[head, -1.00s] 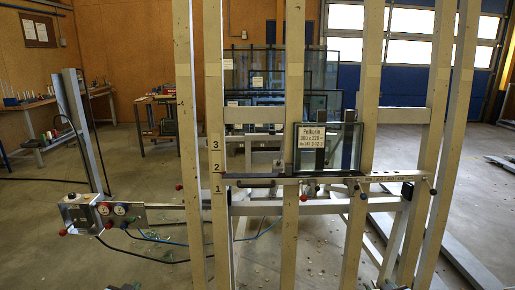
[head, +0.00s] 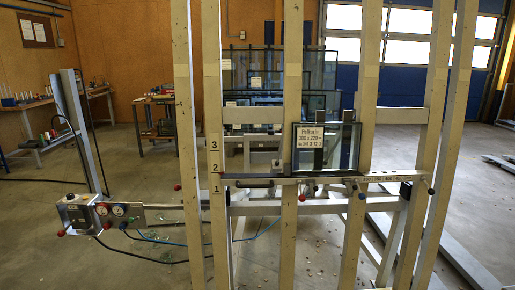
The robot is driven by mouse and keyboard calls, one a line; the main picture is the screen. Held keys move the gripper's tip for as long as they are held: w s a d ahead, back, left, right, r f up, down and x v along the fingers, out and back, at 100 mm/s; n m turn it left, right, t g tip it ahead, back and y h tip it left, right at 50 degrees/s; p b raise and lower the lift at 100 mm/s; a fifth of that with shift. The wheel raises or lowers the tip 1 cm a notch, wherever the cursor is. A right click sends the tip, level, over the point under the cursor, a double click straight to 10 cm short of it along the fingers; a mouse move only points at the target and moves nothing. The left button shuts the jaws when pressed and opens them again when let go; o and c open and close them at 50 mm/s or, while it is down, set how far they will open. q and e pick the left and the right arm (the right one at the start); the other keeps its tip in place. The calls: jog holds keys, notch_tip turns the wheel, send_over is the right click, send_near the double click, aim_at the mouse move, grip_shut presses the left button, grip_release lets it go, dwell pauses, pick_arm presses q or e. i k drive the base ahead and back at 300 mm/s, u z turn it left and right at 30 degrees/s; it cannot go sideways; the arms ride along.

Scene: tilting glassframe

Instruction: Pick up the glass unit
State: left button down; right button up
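The glass unit (head: 348,148) is a small, dark-edged pane standing upright on the horizontal rail (head: 260,182) of the wooden frame, right of centre. A printed white label (head: 311,137) covers its upper left part.
Tall wooden posts (head: 213,120) rise from the frame. Larger glass panes (head: 268,65) stand behind it. A control box with gauges (head: 78,212) is at left, with hoses on the floor. A workbench (head: 30,110) and small table (head: 155,115) stand behind. Metal beams (head: 450,250) lie at right.

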aim_at(317, 147)
jog(key=u, duration=0.5)
jog(key=k, duration=0.25)
jog(key=z, duration=1.45)
jog(key=i, duration=1.1)
jog(key=u, duration=0.25)
